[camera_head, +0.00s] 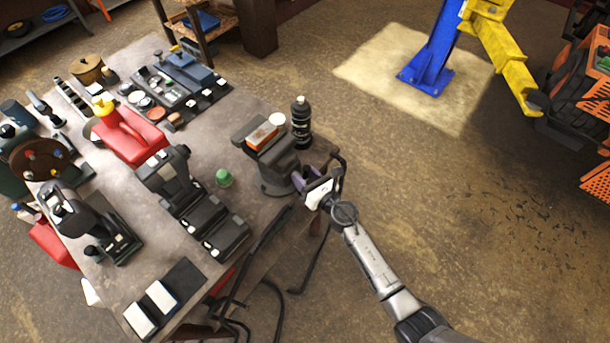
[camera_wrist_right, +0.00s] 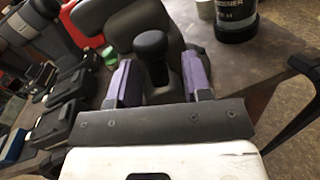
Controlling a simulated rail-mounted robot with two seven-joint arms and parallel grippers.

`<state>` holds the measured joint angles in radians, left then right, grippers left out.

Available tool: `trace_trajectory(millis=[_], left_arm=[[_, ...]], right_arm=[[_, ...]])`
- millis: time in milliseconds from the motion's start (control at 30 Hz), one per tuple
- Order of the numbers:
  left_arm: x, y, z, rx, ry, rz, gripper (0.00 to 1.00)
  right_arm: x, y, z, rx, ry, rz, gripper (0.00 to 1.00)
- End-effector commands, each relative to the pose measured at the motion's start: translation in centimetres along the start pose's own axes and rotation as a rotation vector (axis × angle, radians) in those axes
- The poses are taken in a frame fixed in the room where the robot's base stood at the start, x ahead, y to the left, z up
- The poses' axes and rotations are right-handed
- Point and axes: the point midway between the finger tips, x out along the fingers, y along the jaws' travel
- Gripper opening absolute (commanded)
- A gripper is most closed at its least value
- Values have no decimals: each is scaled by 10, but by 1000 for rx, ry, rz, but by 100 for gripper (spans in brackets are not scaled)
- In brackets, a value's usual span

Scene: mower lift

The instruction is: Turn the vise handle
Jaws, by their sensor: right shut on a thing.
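The grey vise (camera_head: 276,172) is mounted at the right edge of the workbench (camera_head: 225,105). Its handle (camera_wrist_right: 151,48), with a black rounded knob on top, stands between the purple fingers in the right wrist view. My right gripper (camera_head: 300,181) reaches the vise from the lower right and is shut on the handle; it also shows in the right wrist view (camera_wrist_right: 157,82). The lower part of the handle is partly hidden by the gripper. My left gripper is not in view.
Open floor lies to the right, before a blue lift post (camera_head: 433,60).

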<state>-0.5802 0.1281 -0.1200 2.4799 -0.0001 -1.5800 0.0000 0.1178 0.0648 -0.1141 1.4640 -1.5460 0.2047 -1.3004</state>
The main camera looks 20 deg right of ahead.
Motion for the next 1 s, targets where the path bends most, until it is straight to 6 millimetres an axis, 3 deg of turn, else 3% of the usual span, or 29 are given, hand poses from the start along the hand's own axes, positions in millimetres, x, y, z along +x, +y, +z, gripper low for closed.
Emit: trace_trajectory(millis=[500, 1000], left_arm=[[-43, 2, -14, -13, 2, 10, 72], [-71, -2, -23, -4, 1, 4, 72]], right_arm=[[2, -8, 3, 401, 82, -17, 21], [3, -16, -4, 868, 174, -35, 21]])
